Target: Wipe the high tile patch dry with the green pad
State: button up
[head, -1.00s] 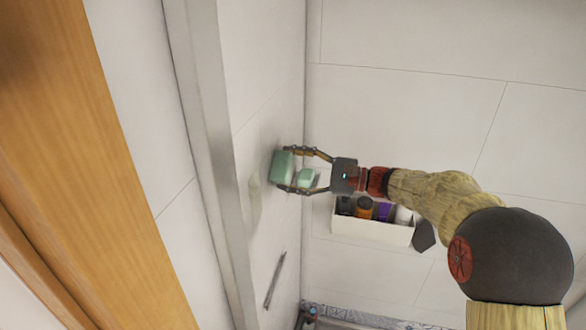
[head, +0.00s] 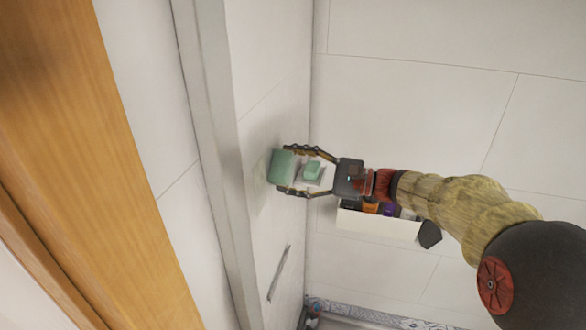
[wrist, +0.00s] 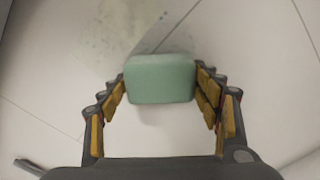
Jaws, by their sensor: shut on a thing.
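The green pad (head: 281,166) is a rounded block at the tips of my gripper (head: 284,169), against or very near the tiled wall; contact is unclear. My gripper is shut on it, with a finger on either side. In the wrist view the pad (wrist: 160,80) sits between the fingertips. Beyond it a faint speckled damp patch (wrist: 98,32) shows on the pale tile at the upper left, with a grey streak by the pad's top edge. In the head view the patch is hard to make out. The pad hides the tile behind it.
A smaller green block (head: 313,170) on a pale square shows between my fingers. A white box of bottles (head: 378,222) is on the adjoining wall, partly behind my arm. A thin grey bar (head: 279,272) is lower on the tiled wall. A metal edge (head: 215,150) and wooden frame (head: 90,150) stand left.

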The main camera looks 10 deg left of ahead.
jog(key=shift+s+a+b, duration=0.15)
jog(key=shift+s+b, duration=0.5)
jog(key=shift+s, duration=1.05)
jog(key=shift+s+a+b, duration=0.15)
jog(key=shift+s+b, duration=0.45)
jog(key=shift+s, duration=1.1)
jog(key=shift+s+a+b, duration=0.15)
jog(key=shift+s+b, duration=0.5)
jog(key=shift+s, duration=1.05)
jog(key=shift+r+p, duration=0.55)
jog(key=shift+r, duration=0.45)
jog(key=shift+w+d+p, duration=0.15)
jog(key=shift+w, duration=1.5)
jog(key=shift+w+d+p, duration=0.15)
jog(key=shift+w, duration=1.45)
jog(key=shift+w+d+p, duration=0.2)
jog(key=shift+w+p, duration=0.55)
jog(key=shift+w, duration=2)
jog(key=shift+w+d+p, duration=0.2)
jog(key=shift+w+p, duration=0.5)
jog(key=shift+w, duration=2)
jog(key=shift+d+f, duration=0.1)
jog(key=shift+s+d, duration=0.15)
jog(key=shift+d, duration=1.25)
jog(key=shift+s+d, duration=0.1)
jog(key=shift+d, duration=1.3)
jog(key=shift+s+d, duration=0.1)
jog(key=shift+d, duration=1.45)
